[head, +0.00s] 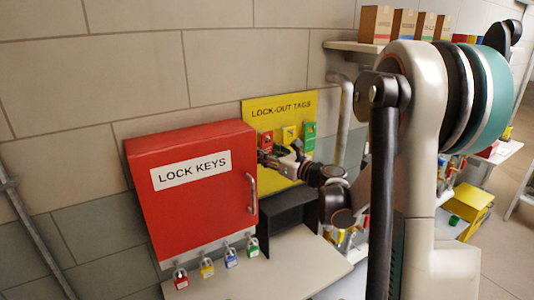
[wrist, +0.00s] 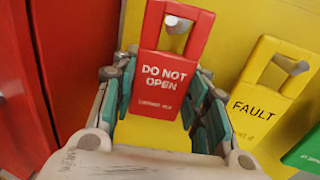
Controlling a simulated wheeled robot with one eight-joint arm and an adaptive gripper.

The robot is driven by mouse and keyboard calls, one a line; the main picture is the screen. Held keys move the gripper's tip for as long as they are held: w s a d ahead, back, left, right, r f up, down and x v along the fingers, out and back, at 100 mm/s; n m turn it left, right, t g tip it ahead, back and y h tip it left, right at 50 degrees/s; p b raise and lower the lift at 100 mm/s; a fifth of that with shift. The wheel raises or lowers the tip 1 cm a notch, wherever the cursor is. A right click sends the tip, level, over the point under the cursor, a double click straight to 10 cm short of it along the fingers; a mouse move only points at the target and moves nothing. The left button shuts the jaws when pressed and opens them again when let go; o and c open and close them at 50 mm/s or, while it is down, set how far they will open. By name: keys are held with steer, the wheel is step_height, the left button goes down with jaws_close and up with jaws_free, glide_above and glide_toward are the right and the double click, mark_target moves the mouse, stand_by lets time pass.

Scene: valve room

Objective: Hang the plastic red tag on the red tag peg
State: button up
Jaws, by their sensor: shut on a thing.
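The red tag (wrist: 165,85), marked "DO NOT OPEN", is upright with a slight tilt in the wrist view. A grey peg end (wrist: 178,24) shows in its top slot; I cannot tell how far the peg passes through. My gripper (wrist: 163,72) has a finger on each side of the tag and is shut on its lower part. In the head view the red tag (head: 266,138) is at the left of the yellow "LOCK-OUT TAGS" board (head: 284,108), with my gripper (head: 268,157) just below it.
A yellow "FAULT" tag (wrist: 262,100) hangs right of the red one, with a green tag (wrist: 305,152) beyond. The red "LOCK KEYS" cabinet (head: 192,205) stands close on the left. A black open box (head: 290,220) sits below the board.

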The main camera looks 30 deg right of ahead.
steer(key=o, duration=1.2)
steer(key=shift+w+a, duration=0.1)
steer(key=shift+a, duration=0.05)
steer(key=shift+w+f, duration=0.1)
steer(key=shift+w, duration=0.05)
